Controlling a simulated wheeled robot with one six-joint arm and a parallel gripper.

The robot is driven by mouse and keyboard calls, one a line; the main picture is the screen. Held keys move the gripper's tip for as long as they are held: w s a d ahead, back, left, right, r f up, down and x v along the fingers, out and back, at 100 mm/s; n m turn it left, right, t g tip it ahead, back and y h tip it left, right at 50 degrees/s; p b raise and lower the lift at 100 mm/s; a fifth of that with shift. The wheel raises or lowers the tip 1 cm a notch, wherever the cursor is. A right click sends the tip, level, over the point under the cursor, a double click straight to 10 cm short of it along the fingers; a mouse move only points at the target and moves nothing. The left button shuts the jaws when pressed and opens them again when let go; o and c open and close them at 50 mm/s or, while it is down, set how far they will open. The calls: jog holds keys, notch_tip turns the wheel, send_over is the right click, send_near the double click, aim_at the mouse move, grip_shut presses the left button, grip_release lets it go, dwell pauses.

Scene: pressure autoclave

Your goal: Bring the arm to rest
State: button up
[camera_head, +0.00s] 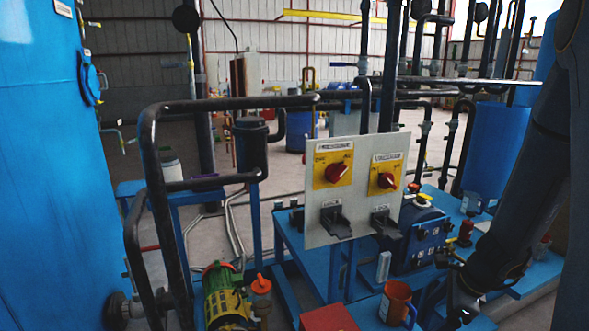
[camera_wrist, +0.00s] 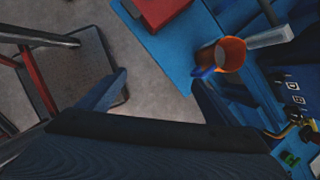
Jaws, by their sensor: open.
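My arm comes down the right side of the head view, dark and bent at a low joint. My gripper (camera_head: 455,300) is low in that view, partly hidden by the arm and the frame's edge. An orange mug (camera_head: 397,302) with a blue handle stands on a blue surface left of my gripper. In the wrist view the mug (camera_wrist: 230,52) is just beyond the right fingertip; whether they touch cannot be told.
A panel (camera_head: 355,185) with two red knobs on yellow plates stands mid-scene. A red box (camera_head: 328,318) lies near the mug. A large blue tank (camera_head: 50,170) and dark pipe rails fill the left.

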jog(key=s+a+r+n+h, duration=0.1)
jog(key=s+a+r+n, duration=0.4)
jog(key=n, duration=0.6)
jog(key=s+a+r+n+g+h, duration=0.1)
jog(key=s+a+r+n, duration=0.4)
jog(key=n, duration=0.7)
jog(key=shift+s+a+r+g+h, duration=0.4)
jog(key=shift+a+r, duration=0.65)
jog(key=shift+a, duration=1.15)
jog(key=shift+w, duration=0.1)
